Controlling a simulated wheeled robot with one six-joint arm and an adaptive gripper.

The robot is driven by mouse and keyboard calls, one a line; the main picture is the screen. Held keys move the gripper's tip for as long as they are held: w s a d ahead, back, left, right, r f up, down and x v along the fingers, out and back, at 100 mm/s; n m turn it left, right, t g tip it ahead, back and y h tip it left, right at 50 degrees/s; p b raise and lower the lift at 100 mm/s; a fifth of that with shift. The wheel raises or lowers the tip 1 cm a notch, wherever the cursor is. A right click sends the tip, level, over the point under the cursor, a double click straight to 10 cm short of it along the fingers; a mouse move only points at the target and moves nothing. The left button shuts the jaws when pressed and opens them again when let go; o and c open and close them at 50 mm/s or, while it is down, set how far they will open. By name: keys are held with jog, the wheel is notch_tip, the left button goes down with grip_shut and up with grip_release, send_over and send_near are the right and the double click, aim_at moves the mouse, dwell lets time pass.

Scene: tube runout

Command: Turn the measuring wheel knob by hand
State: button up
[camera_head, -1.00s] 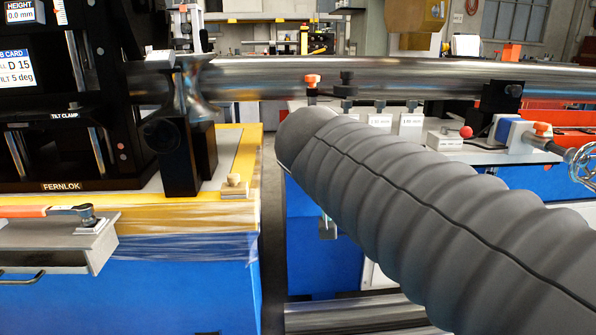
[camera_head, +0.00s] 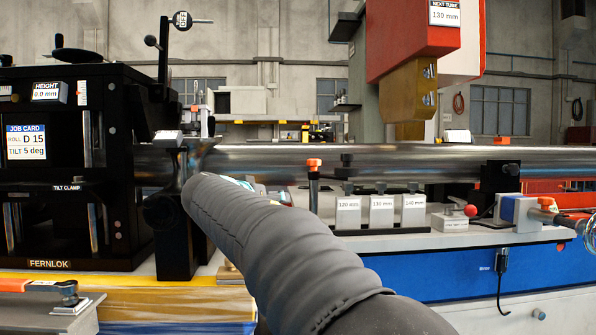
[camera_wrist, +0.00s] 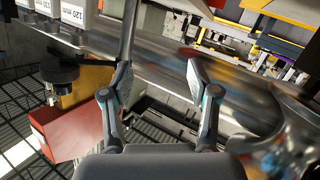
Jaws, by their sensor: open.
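My gripper (camera_wrist: 158,80) is open and empty in the wrist view, its two fingers apart in front of the shiny steel tube (camera_wrist: 165,50). In the head view my sleeved arm hides most of the gripper. A black round knob-like part (camera_wrist: 58,70) is left of the fingers in the wrist view, clear of them. I cannot tell for certain whether this is the measuring wheel knob. No contact between fingers and knob shows.
The black FERNLOK machine (camera_head: 75,220) stands at left. A red press head (camera_head: 405,35) with a gold block (camera_head: 405,90) hangs above the tube. Labelled white blocks (camera_head: 381,212) and a red ball knob (camera_head: 471,210) are on the right bench. An orange-topped post (camera_head: 314,175) stands near my arm.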

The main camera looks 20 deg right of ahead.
aim_at(310, 160)
notch_tip(310, 160, up, 9)
jog(key=s+d+m+h, duration=0.2)
jog(key=m+h, duration=0.1)
jog(key=m, duration=0.2)
jog(key=shift+h, duration=0.3)
jog(key=p+x, duration=0.2)
jog(key=x, duration=1.2)
jog(key=shift+s+d+f, duration=0.1)
jog(key=shift+d+f, duration=0.05)
jog(key=shift+d, duration=0.05)
grip_shut()
